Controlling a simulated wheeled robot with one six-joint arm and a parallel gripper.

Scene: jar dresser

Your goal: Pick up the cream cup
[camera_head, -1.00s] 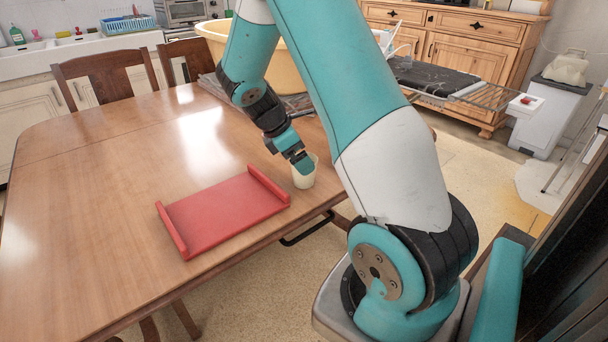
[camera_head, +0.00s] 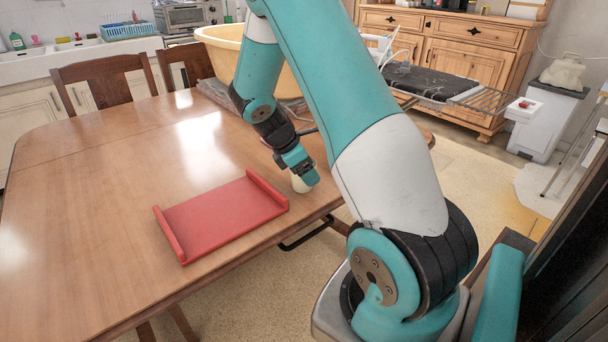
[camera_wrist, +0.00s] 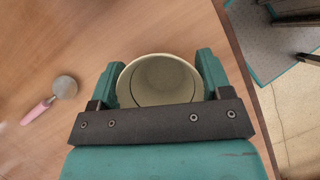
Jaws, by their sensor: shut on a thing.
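The cream cup (camera_head: 300,184) is near the table's right edge, partly hidden by my gripper (camera_head: 309,178) in the head view. In the wrist view the cup (camera_wrist: 160,62) shows its open, empty mouth between the two teal fingers of my gripper (camera_wrist: 160,78). One finger is on each side, and the gripper is shut on the cup. The cup's base is hidden, so I cannot tell whether it touches the table.
A red tray (camera_head: 222,217) with raised ends lies on the wooden table (camera_head: 90,200), left of the cup. A large yellow tub (camera_head: 222,48) stands at the table's back. A pink-handled utensil (camera_wrist: 50,100) lies on the table in the wrist view. The table's left part is clear.

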